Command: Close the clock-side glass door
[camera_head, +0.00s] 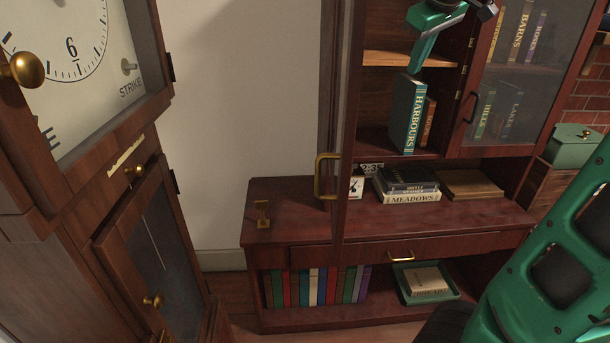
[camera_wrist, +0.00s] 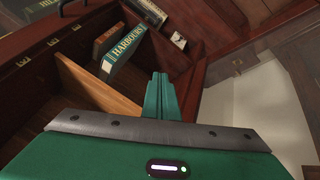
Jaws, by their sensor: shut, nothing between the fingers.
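The clock-side glass door (camera_head: 347,120) of the cabinet stands open, swung out and seen nearly edge-on in the head view. Its brass handle (camera_head: 325,177) is on its left face, low down. The left compartment behind it is uncovered, with the teal HARBOURS book (camera_head: 407,113) inside. My green gripper (camera_head: 413,70) is shut and empty, in front of this compartment and right of the open door, apart from it as far as I can tell. In the wrist view my shut fingers (camera_wrist: 158,95) point towards the compartment, beside a shelf board (camera_wrist: 95,88).
The clock (camera_head: 70,70) with brass knobs stands close at the left. The other glass door (camera_head: 515,95) is shut. A green box (camera_head: 572,147) stands at the right.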

